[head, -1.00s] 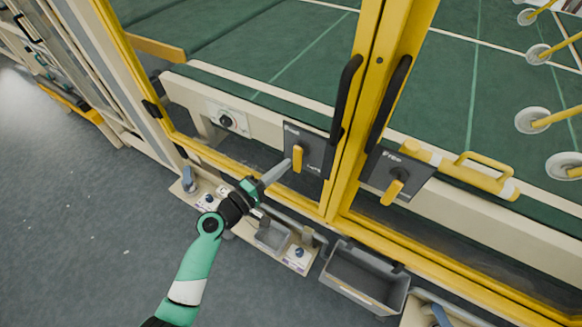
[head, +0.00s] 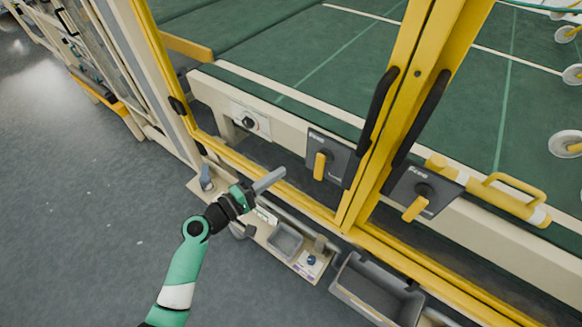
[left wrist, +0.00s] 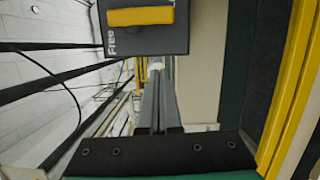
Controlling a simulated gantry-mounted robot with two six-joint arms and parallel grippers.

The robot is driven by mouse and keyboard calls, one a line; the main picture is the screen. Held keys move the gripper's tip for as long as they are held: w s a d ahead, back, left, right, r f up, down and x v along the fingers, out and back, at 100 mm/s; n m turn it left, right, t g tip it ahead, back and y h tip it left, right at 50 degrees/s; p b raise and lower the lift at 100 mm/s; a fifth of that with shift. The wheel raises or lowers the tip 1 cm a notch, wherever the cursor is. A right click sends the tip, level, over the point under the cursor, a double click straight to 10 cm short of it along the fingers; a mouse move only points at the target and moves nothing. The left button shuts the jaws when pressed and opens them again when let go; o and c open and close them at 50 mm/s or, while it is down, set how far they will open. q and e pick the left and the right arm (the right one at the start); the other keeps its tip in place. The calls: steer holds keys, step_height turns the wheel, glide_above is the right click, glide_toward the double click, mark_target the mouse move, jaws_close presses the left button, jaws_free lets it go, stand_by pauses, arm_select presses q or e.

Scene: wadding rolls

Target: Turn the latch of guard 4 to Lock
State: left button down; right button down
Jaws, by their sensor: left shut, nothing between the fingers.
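Two dark latch plates with yellow handles sit on the yellow-framed guard doors. The left latch (head: 320,166) has its handle hanging down, slightly tilted, with "Free" above it. The right latch (head: 415,208) has its handle slanting down-left below the word "Free". I cannot read which guard is number 4. My left gripper (head: 281,172) is shut and empty, its fingers pointing at the left latch with a gap to the left of it. In the left wrist view, a latch handle (left wrist: 140,16) and "Free" show beyond the shut fingers (left wrist: 158,100). My right gripper is out of view.
Black door handles (head: 378,110) stand beside the yellow posts. A beige ledge with a small grey bin (head: 285,241) and a larger grey bin (head: 345,290) lies below the doors. A round knob (head: 249,122) is further left. The floor at left is clear.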

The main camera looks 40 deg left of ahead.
arm_select(q)
steer(key=shift+v, duration=2.6)
steer(key=shift+d, duration=0.15)
